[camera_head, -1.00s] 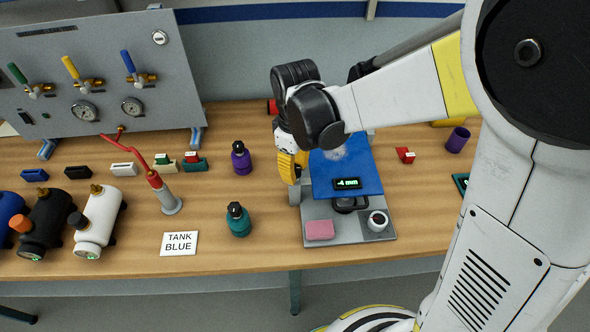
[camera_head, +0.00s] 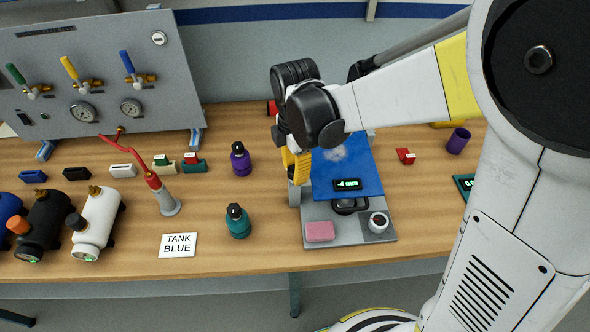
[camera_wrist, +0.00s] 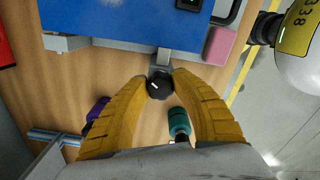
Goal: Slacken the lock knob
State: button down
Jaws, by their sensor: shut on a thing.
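The lock knob (camera_wrist: 159,86) is a round black knob with a white mark, in the wrist view on the side of the fixture with the blue plate. My gripper (camera_wrist: 160,80) has its two yellow fingers on either side of the knob and is shut on it. In the head view my gripper (camera_head: 296,165) is at the left edge of the blue plate (camera_head: 346,170), and the knob is hidden there behind the fingers. The plate carries a small display that reads about -4 mm.
On the fixture's grey base (camera_head: 350,235) are a pink block (camera_head: 320,231) and a small round cup (camera_head: 378,222). A teal bottle (camera_head: 237,221) and a purple bottle (camera_head: 240,159) stand to the left. A "TANK BLUE" card (camera_head: 178,245) lies near the front edge.

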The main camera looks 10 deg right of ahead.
jog(key=n, duration=0.7)
dwell(0.6)
jog(key=c, duration=1)
grip_release()
jog(key=shift+w, duration=0.1)
notch_tip(320, 180, up, 12)
jog(key=shift+r, duration=0.1)
